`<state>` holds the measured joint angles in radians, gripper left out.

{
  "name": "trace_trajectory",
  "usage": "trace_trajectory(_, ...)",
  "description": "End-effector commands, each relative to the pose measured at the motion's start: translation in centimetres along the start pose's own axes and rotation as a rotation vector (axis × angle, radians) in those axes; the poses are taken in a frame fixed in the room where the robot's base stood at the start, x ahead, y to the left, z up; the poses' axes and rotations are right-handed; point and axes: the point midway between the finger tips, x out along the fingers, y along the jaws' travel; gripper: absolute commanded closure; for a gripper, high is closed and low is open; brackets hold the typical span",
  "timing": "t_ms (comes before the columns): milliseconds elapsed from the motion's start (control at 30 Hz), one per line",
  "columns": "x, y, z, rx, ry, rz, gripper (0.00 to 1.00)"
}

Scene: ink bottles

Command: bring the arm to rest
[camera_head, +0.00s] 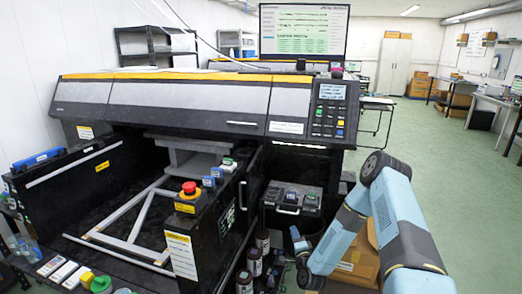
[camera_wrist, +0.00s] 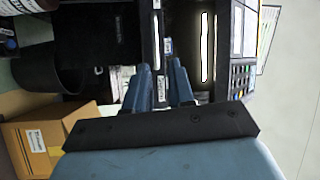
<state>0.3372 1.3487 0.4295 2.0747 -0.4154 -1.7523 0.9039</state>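My arm shows in light blue and black at the lower right of the head view, bent over and reaching down to the left. My gripper (camera_head: 297,240) is low in front of the printer's right side, and only part of it shows there. In the wrist view my gripper (camera_wrist: 159,78) has its two blue fingers apart, with nothing seen between them. Brown ink bottles (camera_head: 254,262) stand to the left of my gripper in the head view. The large printer (camera_head: 215,98) fills the left and middle.
A cardboard box (camera_head: 358,262) is behind my arm and also shows in the wrist view (camera_wrist: 40,140). A black bin (camera_wrist: 48,68) is beside it. A red stop button (camera_head: 189,188) tops the printer's front post. Green floor (camera_head: 455,180) is open at the right.

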Motion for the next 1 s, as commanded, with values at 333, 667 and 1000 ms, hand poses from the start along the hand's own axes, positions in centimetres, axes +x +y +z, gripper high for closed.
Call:
trace_trajectory(333,4.3,-6.6,-1.3,-0.264,-0.170,0.112,0.77)
trace_trajectory(667,6.0,-13.1,-3.1,-0.505,-0.289,0.231,0.77)
trace_trajectory(1000,5.3,-20.2,-5.4,-0.730,-0.378,0.361,0.77)
